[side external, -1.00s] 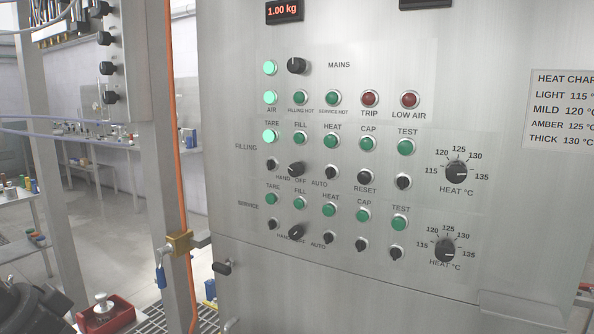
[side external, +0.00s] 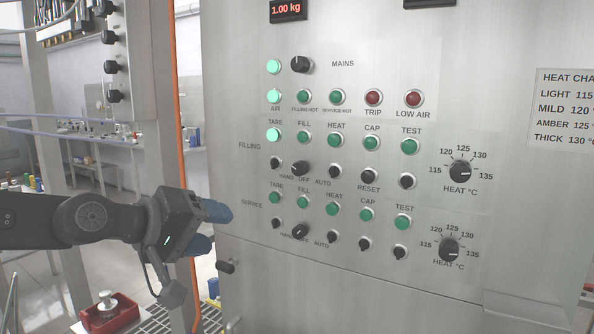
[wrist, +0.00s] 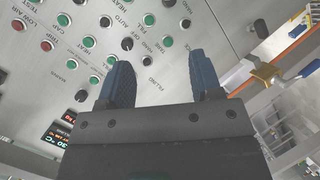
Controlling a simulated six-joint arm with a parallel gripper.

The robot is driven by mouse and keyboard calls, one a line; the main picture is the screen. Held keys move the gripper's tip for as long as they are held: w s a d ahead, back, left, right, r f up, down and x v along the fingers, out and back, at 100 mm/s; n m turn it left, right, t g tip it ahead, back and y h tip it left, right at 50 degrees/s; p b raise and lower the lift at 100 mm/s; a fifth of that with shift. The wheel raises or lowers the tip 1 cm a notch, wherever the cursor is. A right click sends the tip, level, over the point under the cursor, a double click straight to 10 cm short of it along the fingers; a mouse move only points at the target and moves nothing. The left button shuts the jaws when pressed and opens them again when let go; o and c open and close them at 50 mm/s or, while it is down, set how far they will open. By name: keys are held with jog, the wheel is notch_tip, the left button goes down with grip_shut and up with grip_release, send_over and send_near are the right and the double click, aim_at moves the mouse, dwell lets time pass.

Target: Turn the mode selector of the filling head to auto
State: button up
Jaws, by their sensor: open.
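The filling head's mode selector (side external: 300,168) is a black knob in the FILLING row of the steel panel, above the labels HAND, OFF and AUTO. I cannot tell surely which label it points to. My gripper (side external: 214,228) is in front of the panel, left of and below the selector and clear of it. Its blue fingers are apart with nothing between them. In the wrist view my gripper (wrist: 161,70) faces the panel, which appears turned roughly upside down.
A similar service selector (side external: 300,231) sits below. Green lamps and small black knobs surround both selectors. Heat dials (side external: 461,171) are at the right, and the mains knob (side external: 302,65) is above. A brass valve (wrist: 265,75) and an orange hose (side external: 181,130) run along the panel's left side.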

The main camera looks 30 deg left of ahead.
aim_at(297, 170)
jog(key=w+r+n+t+y, duration=0.1)
jog(key=w+n, duration=0.2)
jog(key=w, duration=0.4)
jog(key=w+d+r+n+t+y, duration=0.1)
jog(key=w+r+n+t, duration=0.1)
jog(key=w, duration=0.6)
jog(key=w+d+r+n+t, duration=0.1)
jog(key=w+n, duration=0.4)
jog(key=w, duration=0.3)
jog(key=shift+w+d+r+t+y, duration=0.1)
jog(key=shift+w+r+t+y, duration=0.05)
jog(key=shift+t+y, duration=0.2)
jog(key=shift+c, duration=0.4)
jog(key=c, duration=0.8)
jog(key=shift+c, duration=0.2)
